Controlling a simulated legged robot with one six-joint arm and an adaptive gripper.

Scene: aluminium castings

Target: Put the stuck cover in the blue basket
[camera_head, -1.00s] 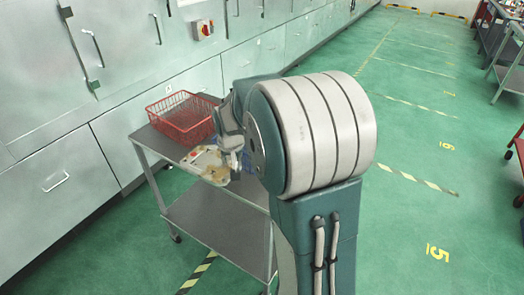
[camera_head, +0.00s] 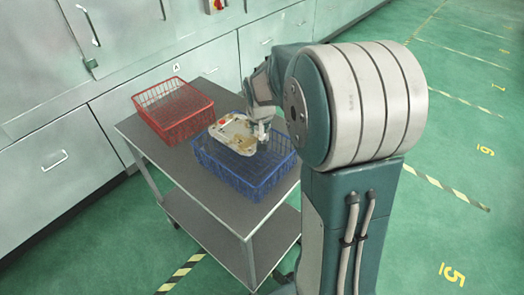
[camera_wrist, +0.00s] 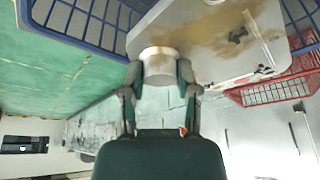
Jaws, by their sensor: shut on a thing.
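The cover, a pale plate with brown stains (camera_head: 235,140), is held over the blue basket (camera_head: 232,178) in the head view. My gripper (camera_head: 262,132) is shut on it at its right side. In the wrist view the cover (camera_wrist: 215,38) fills the upper middle, and my gripper (camera_wrist: 160,85) has its two fingers on a round, light knob-like part of it. The blue basket's mesh wall (camera_wrist: 80,22) shows beyond the cover there. The head view does not show clearly whether the cover touches the basket. My arm hides part of the gripper.
A red basket (camera_head: 172,108) stands on the grey cart (camera_head: 210,200) left of and behind the blue one. It also shows at the right in the wrist view (camera_wrist: 270,92). Grey cabinets (camera_head: 70,120) line the wall behind. Green floor (camera_head: 440,130) is open at the right.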

